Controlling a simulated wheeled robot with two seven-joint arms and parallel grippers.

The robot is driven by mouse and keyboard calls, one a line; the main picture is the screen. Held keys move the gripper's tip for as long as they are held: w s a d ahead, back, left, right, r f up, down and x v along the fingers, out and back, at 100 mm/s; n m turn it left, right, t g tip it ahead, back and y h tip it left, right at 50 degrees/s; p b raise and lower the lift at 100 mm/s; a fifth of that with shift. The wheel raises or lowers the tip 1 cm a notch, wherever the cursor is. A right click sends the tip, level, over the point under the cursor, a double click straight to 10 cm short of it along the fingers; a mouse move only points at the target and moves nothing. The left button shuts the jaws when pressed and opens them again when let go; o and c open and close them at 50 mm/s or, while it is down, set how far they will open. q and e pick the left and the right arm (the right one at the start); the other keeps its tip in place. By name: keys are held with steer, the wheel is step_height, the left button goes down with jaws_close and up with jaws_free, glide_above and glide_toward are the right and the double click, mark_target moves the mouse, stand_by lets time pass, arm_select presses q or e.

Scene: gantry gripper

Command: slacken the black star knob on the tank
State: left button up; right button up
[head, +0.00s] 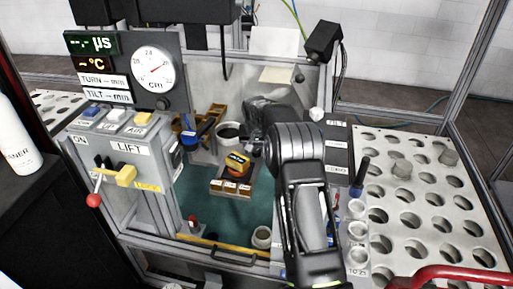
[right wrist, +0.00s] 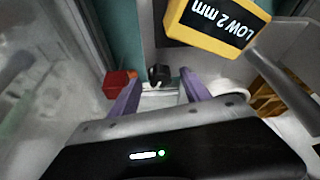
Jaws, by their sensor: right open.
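A small black knob (right wrist: 160,73) shows in the right wrist view, just beyond and between my two purple fingertips. I cannot make out its star shape at this size. My right gripper (right wrist: 160,82) is open around a clear gap, with no finger visibly pressing on the knob. In the head view, my right gripper (head: 258,147) is over the tank (head: 195,195), beside a yellow and black block (head: 238,164); my arm hides part of the tank there. The block's "LOW 2 mm" label shows in the right wrist view (right wrist: 215,20). My left gripper is out of view.
A control box with a red-tipped lever (head: 93,200) and a dial gauge (head: 153,69) stand at the left. A perforated rack (head: 430,205) fills the right. A dark cup (head: 228,132) and a red block (right wrist: 120,83) are close to my right gripper.

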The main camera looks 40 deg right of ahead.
steer(key=shift+f, duration=0.15)
steer(key=shift+c, duration=0.4)
jaws_close()
